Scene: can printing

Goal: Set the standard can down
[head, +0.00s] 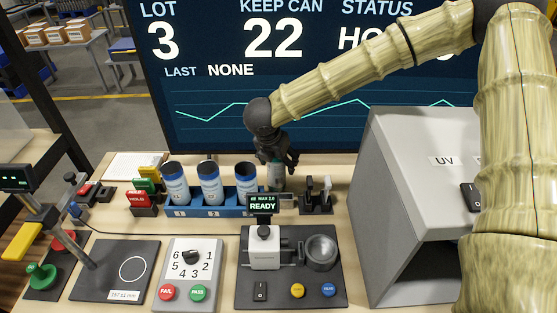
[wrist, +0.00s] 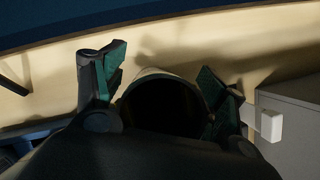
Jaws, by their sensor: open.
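My gripper (head: 277,160) points down behind the small READY display, just right of the blue rack. A can (head: 276,177) stands upright directly below and between its fingers, and its lower part is partly hidden by the station in front. In the wrist view my gripper (wrist: 160,90) has its two green-padded fingers spread on either side of the can (wrist: 150,75). The can's round rim and dark open top show there. Whether a finger touches the can I cannot tell.
A blue rack (head: 215,211) with several slots holds three white-and-blue cans left of my gripper. A dark holder (head: 316,206) stands at right, then the grey UV box (head: 400,150). The READY station (head: 264,255) is in front. A large screen (head: 200,120) rises behind.

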